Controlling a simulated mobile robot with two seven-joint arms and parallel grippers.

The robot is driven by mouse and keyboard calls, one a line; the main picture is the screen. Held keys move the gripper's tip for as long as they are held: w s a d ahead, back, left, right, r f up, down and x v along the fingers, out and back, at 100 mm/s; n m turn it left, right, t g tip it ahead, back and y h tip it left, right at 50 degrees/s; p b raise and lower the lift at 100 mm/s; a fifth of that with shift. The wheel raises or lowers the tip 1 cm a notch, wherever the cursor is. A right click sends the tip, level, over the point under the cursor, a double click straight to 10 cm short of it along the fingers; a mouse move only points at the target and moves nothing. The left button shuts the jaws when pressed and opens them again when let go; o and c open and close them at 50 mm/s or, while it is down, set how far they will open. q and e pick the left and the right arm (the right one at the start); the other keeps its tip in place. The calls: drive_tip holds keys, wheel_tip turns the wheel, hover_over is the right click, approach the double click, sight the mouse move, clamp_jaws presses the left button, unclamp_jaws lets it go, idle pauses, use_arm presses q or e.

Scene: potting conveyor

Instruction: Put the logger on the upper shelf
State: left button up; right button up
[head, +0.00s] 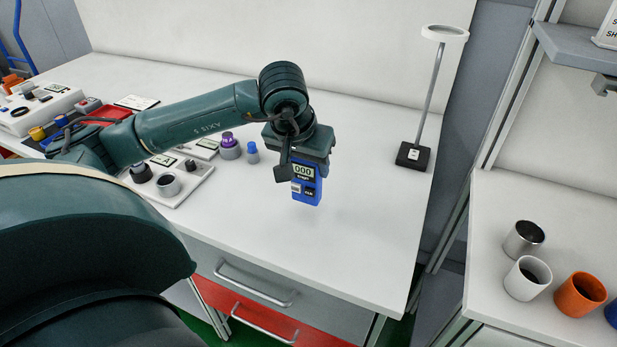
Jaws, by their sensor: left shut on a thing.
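The logger (307,184) is a small blue device with a pale display reading "000". My left gripper (303,158) is shut on its upper end and holds it upright over the white table. The logger's lower end seems a little above the tabletop. The gripper hides the logger's top. A grey shelf (580,48) juts out at the upper right, above a second white worktop; I cannot tell whether it is the upper shelf. My right gripper is not in view.
A ring stand (413,155) on a black base stands at the table's right end. Several cups, including an orange one (580,294), stand on the right worktop (490,215). Trays of small parts (178,190) lie at left.

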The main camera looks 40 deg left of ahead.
sight(306, 178)
use_arm(q)
drive_tip(key=shift+f, duration=1.95)
drive_tip(key=o, duration=0.6)
drive_tip(key=shift+f, duration=0.1)
drive_tip(key=o, duration=0.5)
drive_tip(key=shift+c, duration=0.2)
